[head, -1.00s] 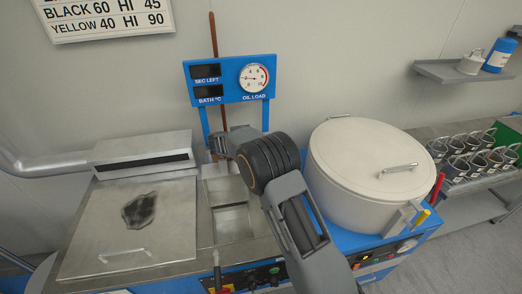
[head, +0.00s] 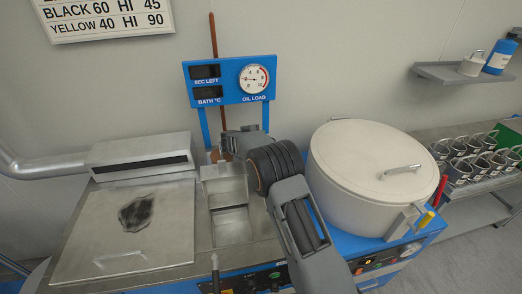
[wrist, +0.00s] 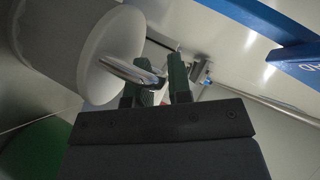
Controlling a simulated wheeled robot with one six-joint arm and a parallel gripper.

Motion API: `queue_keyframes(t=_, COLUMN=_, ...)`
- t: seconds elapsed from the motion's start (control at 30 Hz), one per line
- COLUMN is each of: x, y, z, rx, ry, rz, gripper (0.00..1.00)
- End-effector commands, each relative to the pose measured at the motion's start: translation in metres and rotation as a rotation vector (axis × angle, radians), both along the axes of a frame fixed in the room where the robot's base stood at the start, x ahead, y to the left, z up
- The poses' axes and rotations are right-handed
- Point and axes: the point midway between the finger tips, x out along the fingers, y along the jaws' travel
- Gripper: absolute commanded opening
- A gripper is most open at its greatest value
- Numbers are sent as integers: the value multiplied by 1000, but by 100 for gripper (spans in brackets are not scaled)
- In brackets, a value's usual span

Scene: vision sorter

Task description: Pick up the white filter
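A small white cup-like piece with a metal handle (head: 470,64), which looks like the white filter, stands on the wall shelf at upper right in the head view. My gripper is far to its left, near the blue display stand, its fingertips mostly hidden by my arm in the head view. In the wrist view my gripper's green fingers (wrist: 165,84) are a little apart. A pale cylinder with a flat round face (wrist: 108,55) and a metal bar shows left of them, seemingly the lidded pot. The bar overlaps the fingertips in view; I see no clear grip on it.
The large lidded pot (head: 365,170) stands right of my arm. A metal bath with open compartments (head: 228,190) is at centre. A blue bottle (head: 499,54) stands beside the white piece. Several metal cups (head: 470,160) sit in a rack at right.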

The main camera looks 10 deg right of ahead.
Motion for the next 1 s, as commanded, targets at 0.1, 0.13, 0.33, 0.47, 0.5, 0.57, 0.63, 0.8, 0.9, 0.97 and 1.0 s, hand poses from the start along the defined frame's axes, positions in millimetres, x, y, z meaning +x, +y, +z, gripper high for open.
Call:
queue_keyframes(t=0.1, x=0, y=0, z=0, rx=0, ry=0, rz=0, gripper=7)
queue_keyframes(t=0.13, x=0, y=0, z=0, rx=0, ry=0, rz=0, gripper=4)
queue_keyframes(t=0.33, x=0, y=0, z=0, rx=0, ry=0, rz=0, gripper=0)
queue_keyframes(t=0.47, x=0, y=0, z=0, rx=0, ry=0, rz=0, gripper=0)
queue_keyframes(t=0.5, x=0, y=0, z=1, rx=0, ry=-1, rz=0, gripper=0)
queue_keyframes(t=0.57, x=0, y=0, z=1, rx=0, ry=-1, rz=0, gripper=0)
queue_keyframes(t=0.63, x=0, y=0, z=1, rx=0, ry=-1, rz=0, gripper=0)
queue_keyframes(t=0.8, x=0, y=0, z=9, rx=1, ry=-4, rz=0, gripper=0)
queue_keyframes(t=0.9, x=0, y=0, z=24, rx=0, ry=-6, rz=0, gripper=0)
queue_keyframes(t=0.97, x=0, y=0, z=36, rx=1, ry=-7, rz=-1, gripper=0)
queue_keyframes(t=1.0, x=0, y=0, z=43, rx=1, ry=-7, rz=-1, gripper=0)
